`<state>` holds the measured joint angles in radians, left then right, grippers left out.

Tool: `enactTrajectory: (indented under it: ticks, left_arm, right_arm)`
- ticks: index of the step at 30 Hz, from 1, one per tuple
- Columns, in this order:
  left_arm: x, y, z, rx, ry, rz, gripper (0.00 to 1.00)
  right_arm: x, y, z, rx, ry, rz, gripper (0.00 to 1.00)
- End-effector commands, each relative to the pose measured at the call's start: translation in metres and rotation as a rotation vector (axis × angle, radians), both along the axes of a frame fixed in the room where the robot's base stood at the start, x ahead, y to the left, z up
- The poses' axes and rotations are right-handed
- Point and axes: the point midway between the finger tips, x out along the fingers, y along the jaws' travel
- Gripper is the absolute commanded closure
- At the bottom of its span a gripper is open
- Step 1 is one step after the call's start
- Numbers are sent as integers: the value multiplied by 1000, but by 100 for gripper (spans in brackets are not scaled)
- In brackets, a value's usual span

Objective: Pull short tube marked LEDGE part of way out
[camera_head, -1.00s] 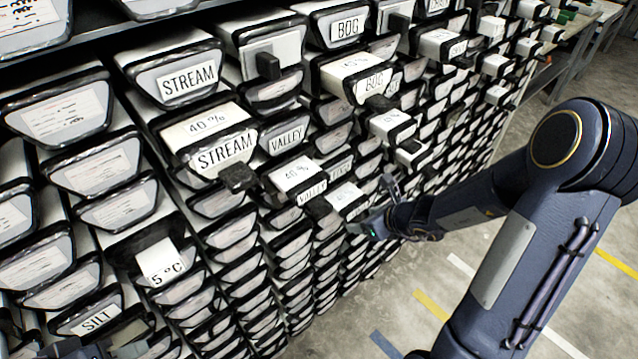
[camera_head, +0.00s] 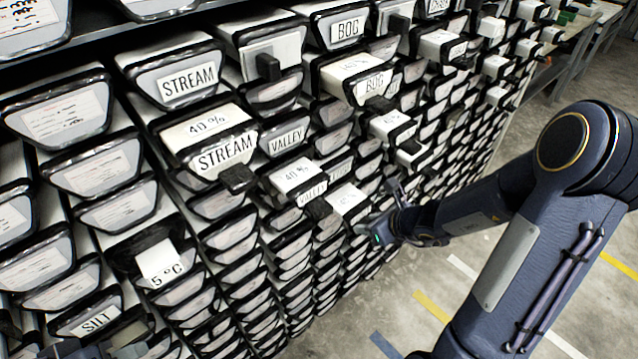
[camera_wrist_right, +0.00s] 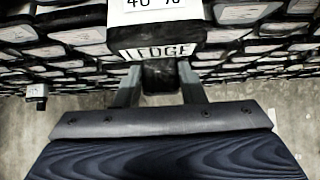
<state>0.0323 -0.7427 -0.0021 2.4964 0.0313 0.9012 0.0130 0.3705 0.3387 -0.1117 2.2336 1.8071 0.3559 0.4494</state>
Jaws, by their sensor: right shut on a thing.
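My right gripper (camera_wrist_right: 157,80) is shut on the black handle under the label, one finger on each side. It also shows in the head view (camera_head: 374,232). My left gripper (camera_head: 92,351) is only partly seen at the bottom left edge, near the SILT tube (camera_head: 95,319).
The rack holds many close-packed tubes. A tube with a "5 °C" band (camera_head: 161,264) sticks out at left. Open floor (camera_head: 400,275) lies right of the rack.

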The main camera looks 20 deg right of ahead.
Motion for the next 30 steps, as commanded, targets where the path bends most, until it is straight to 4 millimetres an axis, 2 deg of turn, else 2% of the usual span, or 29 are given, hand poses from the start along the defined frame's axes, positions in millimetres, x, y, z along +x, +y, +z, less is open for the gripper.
enactTrajectory:
  ticks: [30]
  left_arm:
    - [0,0,4,0,0,0,64]
  right_arm:
    - [-72,-31,1,0,-1,-4,100]
